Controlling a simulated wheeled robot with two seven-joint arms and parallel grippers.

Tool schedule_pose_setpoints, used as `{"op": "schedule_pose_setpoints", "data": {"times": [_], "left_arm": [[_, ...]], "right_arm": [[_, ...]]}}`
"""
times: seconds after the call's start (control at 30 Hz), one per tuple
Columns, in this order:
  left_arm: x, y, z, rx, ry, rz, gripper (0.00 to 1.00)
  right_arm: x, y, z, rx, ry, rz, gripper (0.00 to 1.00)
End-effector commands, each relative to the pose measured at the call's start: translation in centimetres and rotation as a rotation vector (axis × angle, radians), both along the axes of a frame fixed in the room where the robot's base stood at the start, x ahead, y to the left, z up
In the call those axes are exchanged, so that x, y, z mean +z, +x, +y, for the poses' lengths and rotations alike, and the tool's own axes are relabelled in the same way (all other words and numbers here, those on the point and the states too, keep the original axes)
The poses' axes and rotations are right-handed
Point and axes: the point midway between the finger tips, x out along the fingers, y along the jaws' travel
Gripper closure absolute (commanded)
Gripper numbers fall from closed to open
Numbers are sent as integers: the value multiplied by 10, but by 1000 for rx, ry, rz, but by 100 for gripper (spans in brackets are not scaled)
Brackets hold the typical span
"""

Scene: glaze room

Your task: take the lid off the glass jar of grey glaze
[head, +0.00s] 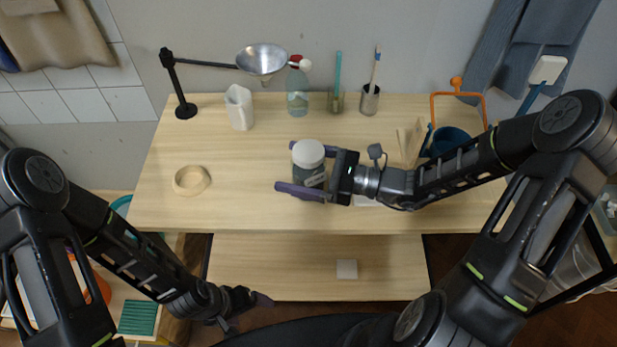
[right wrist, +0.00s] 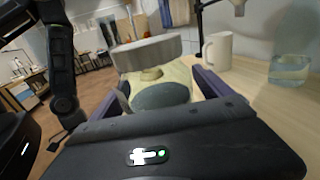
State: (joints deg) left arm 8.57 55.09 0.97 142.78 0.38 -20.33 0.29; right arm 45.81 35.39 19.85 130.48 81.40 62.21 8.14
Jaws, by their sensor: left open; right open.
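The glass jar (head: 309,178) of grey glaze stands upright near the middle of the wooden table, with its pale round lid (head: 308,152) on top. In the right wrist view the lid (right wrist: 147,52) shows above the grey glaze. My right gripper (head: 287,166) is open, reaching in from the right, with one finger on the far side of the jar and one on the near side. I cannot tell whether either finger touches it. My left gripper (head: 250,312) is open and empty, low in front of the table and away from the jar.
A wooden ring (head: 191,180) lies to the left. A funnel (head: 262,59) on a black stand, a white pitcher (head: 239,107), a bottle (head: 298,95) and a brush cup (head: 369,100) line the back. A blue container (head: 450,141) is at right.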

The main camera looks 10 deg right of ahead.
Motion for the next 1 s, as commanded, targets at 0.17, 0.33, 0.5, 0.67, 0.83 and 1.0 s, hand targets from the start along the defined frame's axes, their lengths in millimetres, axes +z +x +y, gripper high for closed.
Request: {"op": "schedule_pose_setpoints", "data": {"times": [0.17, 0.33, 0.5, 0.67, 0.83, 1.0], "left_arm": [[0, 0, 0, 0, 0, 0, 14], [0, 0, 0, 0, 0, 0, 14], [0, 0, 0, 0, 0, 0, 14], [0, 0, 0, 0, 0, 0, 14], [0, 0, 0, 0, 0, 0, 14], [0, 0, 0, 0, 0, 0, 14]], "right_arm": [[0, 0, 0, 0, 0, 0, 11], [0, 0, 0, 0, 0, 0, 11], [0, 0, 0, 0, 0, 0, 20], [0, 0, 0, 0, 0, 0, 33], [0, 0, 0, 0, 0, 0, 47], [0, 0, 0, 0, 0, 0, 61]]}}
